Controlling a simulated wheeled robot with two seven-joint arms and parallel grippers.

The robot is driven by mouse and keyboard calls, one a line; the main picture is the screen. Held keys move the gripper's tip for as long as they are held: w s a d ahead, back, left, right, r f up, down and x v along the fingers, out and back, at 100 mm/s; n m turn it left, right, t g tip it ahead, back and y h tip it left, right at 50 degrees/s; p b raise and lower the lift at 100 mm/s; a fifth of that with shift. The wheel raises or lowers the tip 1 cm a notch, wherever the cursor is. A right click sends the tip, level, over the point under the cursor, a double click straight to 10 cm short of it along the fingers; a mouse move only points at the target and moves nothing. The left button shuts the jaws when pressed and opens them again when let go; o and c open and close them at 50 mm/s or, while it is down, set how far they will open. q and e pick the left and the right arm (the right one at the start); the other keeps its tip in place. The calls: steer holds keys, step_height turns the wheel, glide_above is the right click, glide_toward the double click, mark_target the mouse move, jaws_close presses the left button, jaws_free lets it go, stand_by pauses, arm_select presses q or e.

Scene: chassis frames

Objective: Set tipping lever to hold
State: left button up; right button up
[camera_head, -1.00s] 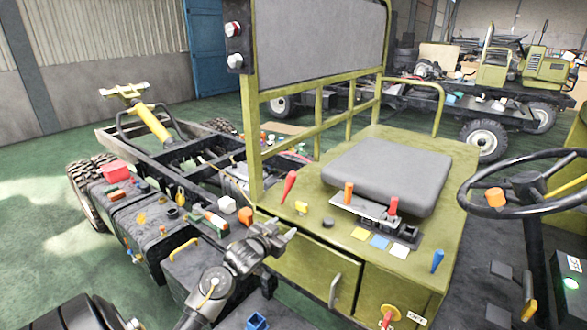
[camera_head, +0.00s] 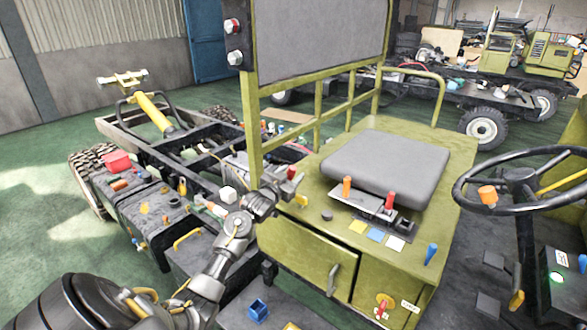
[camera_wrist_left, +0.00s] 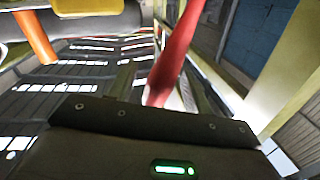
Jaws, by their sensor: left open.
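A red lever (camera_head: 291,172) stands at the left front corner of the olive seat box, largely hidden by my left gripper. Its red handle (camera_wrist_left: 176,50) runs up through the middle of the left wrist view. My left gripper (camera_head: 287,184) is open, with its jaws around or right beside this handle; I cannot tell whether they touch it. An orange-topped lever (camera_head: 347,187) and a red-topped lever (camera_head: 390,201) stand in a plate in front of the grey seat pad. My right gripper is not in view.
A yellow knob (camera_head: 301,200) sits close to the right of my left gripper. The olive guard frame (camera_head: 250,125) rises just behind it. A steering wheel (camera_head: 458,196) is at the right, and a blue lever (camera_head: 431,254) stands near the box's right edge.

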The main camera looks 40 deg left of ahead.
arm_select(q)
steer(key=shift+w+a, duration=0.2)
steer(key=shift+w, duration=0.8)
jaws_close()
